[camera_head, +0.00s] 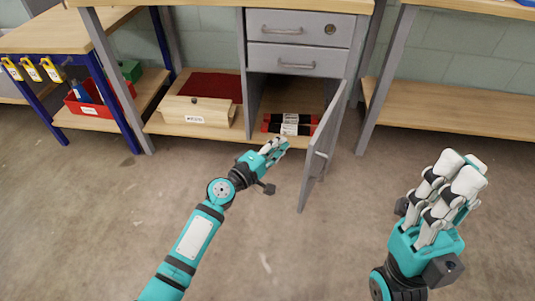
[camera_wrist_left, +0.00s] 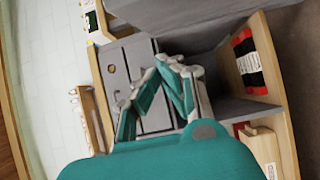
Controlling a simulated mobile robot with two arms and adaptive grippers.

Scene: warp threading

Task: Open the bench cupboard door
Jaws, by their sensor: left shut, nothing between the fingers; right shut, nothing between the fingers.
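The grey cupboard door (camera_head: 322,150) in the bench stands wide open in the head view, swung out toward me from its right side. A bar handle (camera_head: 319,156) shows on its face. Inside the cupboard, red and black rolls with white labels (camera_head: 290,125) lie on the wooden floor; they also show in the left wrist view (camera_wrist_left: 246,62). My left gripper (camera_head: 273,149) is shut and empty, just in front of the opening, left of the door and apart from it. It also shows in the left wrist view (camera_wrist_left: 170,75). My right gripper (camera_head: 460,168) is shut and empty, right of the door.
Two grey drawers (camera_head: 300,28) above the cupboard are closed. A wooden box (camera_head: 200,112) and a dark red mat (camera_head: 212,85) lie on the shelf left of it. A red bin (camera_head: 98,98) stands under the left table. The floor (camera_head: 265,235) before the bench is clear.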

